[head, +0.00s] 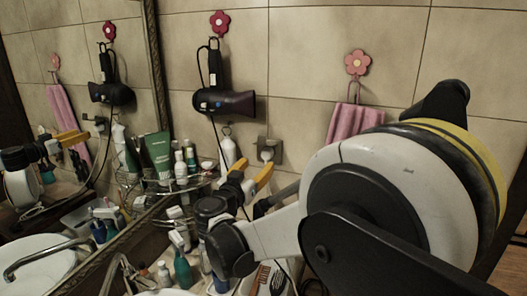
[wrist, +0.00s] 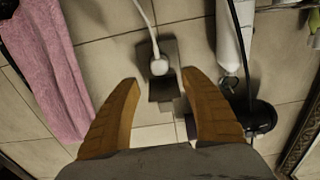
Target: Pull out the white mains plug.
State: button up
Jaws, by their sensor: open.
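The white mains plug (head: 267,153) sits in a dark wall outlet (head: 277,148) on the tiled wall in the head view. In the wrist view the plug (wrist: 159,66) is in the dark outlet plate (wrist: 157,90), with its white cord (wrist: 145,12) running to the top edge. My gripper (wrist: 160,78) is open, its two yellow-orange fingers spread to either side below the plug in the picture. No finger visibly touches the plug. In the head view my gripper (head: 256,164) is close to the outlet; the exact gap is hard to tell.
A pink towel (head: 350,124) hangs right of the outlet. A dark hair dryer (head: 224,101) and a white bottle-like object (head: 228,151) hang to its left. Bottles, including a green tube (head: 159,153), crowd the rack and counter below. A mirror (head: 75,110) stands at left.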

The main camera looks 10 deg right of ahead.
aim_at(265, 156)
jog(key=shift+d, duration=0.1)
jog(key=shift+x, duration=4.45)
grip_shut()
jog(key=shift+s, duration=0.2)
jog(key=shift+b+v, duration=0.45)
jog(key=shift+v, duration=2.4)
